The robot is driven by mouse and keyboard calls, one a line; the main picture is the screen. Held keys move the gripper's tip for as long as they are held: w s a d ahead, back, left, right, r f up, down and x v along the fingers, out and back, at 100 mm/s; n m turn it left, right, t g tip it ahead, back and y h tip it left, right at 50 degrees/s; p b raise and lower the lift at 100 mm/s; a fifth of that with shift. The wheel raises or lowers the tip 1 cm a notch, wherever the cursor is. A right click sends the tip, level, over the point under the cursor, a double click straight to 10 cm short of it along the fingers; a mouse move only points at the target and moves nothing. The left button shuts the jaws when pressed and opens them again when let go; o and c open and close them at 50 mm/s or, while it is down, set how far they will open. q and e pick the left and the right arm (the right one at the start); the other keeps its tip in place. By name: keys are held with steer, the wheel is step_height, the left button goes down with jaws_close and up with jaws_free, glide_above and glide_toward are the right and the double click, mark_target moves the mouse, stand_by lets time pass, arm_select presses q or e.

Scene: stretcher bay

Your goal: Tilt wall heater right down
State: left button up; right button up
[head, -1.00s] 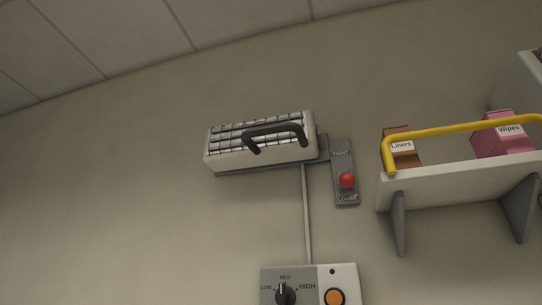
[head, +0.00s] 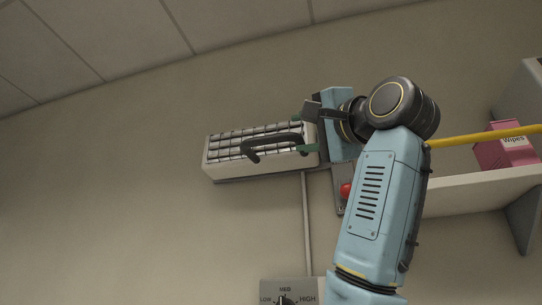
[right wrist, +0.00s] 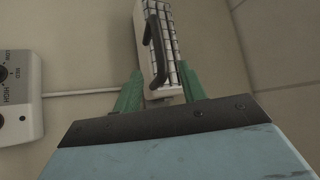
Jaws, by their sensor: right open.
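The wall heater (head: 232,168) is a white box with a wire grille, mounted on the wall and slightly tilted in the picture. A dark bar handle (head: 272,139) stands out from its front. My right gripper (head: 301,134) is at the heater's right end, its green fingers open around the right end of the handle without closing on it. In the right wrist view the handle (right wrist: 153,48) and heater (right wrist: 142,52) show beyond and between the open fingers (right wrist: 161,88). The red lock knob (head: 346,190) is partly hidden behind my right arm. My left gripper is out of view.
A shelf (head: 465,192) with a yellow rail (head: 490,136) and a pink wipes box (head: 503,150) is at right. Wall left of the heater is clear.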

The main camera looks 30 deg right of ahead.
mark_target(275, 138)
steer(key=p+x, duration=0.5)
steer(key=x, duration=0.6)
steer(key=shift+w+r+p, duration=0.15)
steer(key=shift+p, duration=0.15)
steer(key=shift+w+r, duration=0.1)
steer(key=shift+w, duration=0.45)
steer(key=shift+c, duration=0.3)
jaws_close()
